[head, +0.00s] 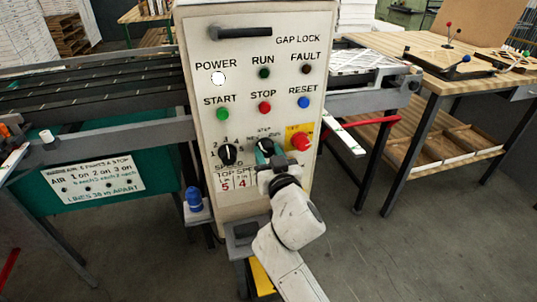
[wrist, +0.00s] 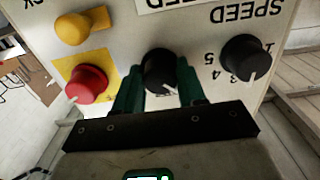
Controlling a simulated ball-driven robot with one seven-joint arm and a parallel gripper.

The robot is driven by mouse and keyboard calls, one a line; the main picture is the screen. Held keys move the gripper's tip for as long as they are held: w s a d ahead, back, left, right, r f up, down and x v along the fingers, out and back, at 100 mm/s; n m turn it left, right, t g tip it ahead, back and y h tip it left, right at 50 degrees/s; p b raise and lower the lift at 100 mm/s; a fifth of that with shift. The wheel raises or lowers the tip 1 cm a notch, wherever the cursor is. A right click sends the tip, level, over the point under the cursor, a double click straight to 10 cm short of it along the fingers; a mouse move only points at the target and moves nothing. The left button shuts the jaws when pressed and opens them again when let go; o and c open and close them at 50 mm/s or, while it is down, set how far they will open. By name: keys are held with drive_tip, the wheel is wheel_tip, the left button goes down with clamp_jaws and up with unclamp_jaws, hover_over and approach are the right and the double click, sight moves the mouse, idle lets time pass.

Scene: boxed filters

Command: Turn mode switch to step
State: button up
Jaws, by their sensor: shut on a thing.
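The mode switch is a black rotary knob (wrist: 160,68) in the lower middle of the control panel. My gripper (wrist: 160,84) is shut on it, with one green finger on each side. A small label that seems to read STEP (head: 264,130) is above the switch in the head view. The wrist view is upside down; there the knob's white pointer line points down and slightly right, so roughly upward on the panel. In the head view my gripper (head: 265,157) hides most of the knob, and the labels beside it are partly covered.
The speed knob (head: 228,154) is close on the left and the red emergency button (head: 300,141) on its yellow plate is close on the right. START (head: 222,114), STOP (head: 264,107) and RESET (head: 303,102) buttons sit above. A conveyor (head: 90,85) is at left, a wooden workbench (head: 440,65) at right.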

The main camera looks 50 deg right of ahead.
drive_tip(key=shift+a+f+b, duration=0.1)
drive_tip(key=shift+b, duration=0.25)
drive_tip(key=shift+w+f+m+b, duration=0.1)
drive_tip(key=shift+m+b, duration=1)
drive_tip(key=shift+b, duration=0.1)
drive_tip(key=shift+m+b, duration=0.8)
drive_tip(key=shift+b, duration=0.1)
drive_tip(key=m+b, duration=0.3)
drive_tip(key=m, duration=0.1)
drive_tip(key=shift+r+m+b, duration=0.2)
drive_tip(key=shift+m+b, duration=0.2)
drive_tip(key=o, duration=1.1)
drive_tip(key=shift+c, duration=0.2)
